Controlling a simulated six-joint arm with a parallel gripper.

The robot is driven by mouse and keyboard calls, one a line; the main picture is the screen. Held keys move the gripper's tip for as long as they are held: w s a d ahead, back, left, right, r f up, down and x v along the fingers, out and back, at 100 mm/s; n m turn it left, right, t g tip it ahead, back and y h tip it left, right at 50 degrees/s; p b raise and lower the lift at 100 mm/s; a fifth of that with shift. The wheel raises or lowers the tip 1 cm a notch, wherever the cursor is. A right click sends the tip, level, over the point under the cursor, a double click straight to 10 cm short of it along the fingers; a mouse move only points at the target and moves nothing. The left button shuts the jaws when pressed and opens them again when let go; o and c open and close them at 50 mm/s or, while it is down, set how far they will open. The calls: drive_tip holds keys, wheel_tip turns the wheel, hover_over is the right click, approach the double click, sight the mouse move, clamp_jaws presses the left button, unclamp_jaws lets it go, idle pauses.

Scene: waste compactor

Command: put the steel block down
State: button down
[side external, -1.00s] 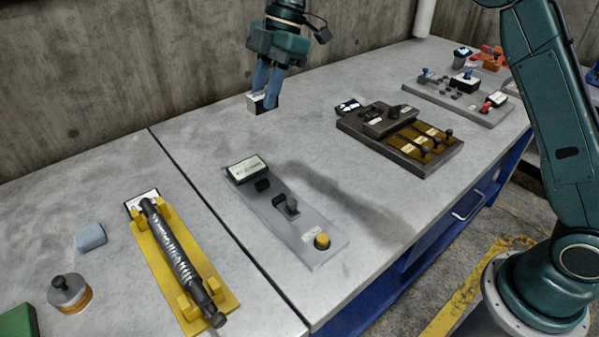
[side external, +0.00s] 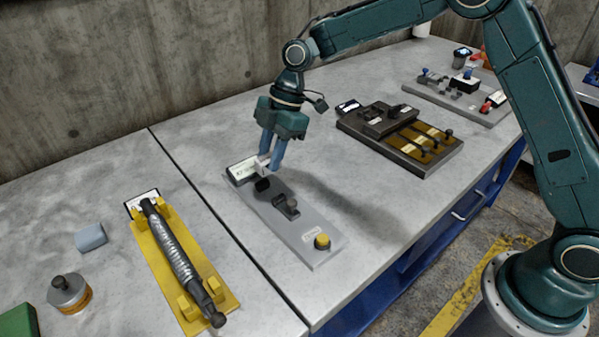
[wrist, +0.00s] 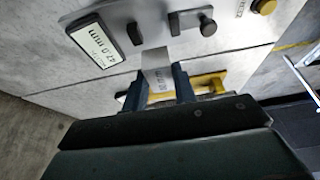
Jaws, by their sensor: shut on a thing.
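My gripper (side external: 271,158) is shut on the steel block (side external: 262,165), a small pale block. In the wrist view the block (wrist: 158,72) sits between the two fingers, with a printed label on its face. The gripper points down over the far end of a grey measuring plate (side external: 313,238). This plate carries a display (side external: 243,170), dark jaw pieces (side external: 287,207) and a yellow button (side external: 322,241). The wrist view shows the display (wrist: 103,38) with a mm reading. I cannot tell whether the block touches the plate.
A blue-grey block (side external: 91,237) and a knobbed cylinder (side external: 69,292) lie further left. A dark tray (side external: 420,167) stands to the right. The bench behind the plate is clear.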

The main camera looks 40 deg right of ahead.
drive_tip(key=shift+f, duration=0.4)
drive_tip(key=shift+f, duration=2.15)
drive_tip(key=shift+f, duration=0.6)
drive_tip(key=c, duration=1.1)
unclamp_jaws()
drive_tip(key=shift+r, duration=0.15)
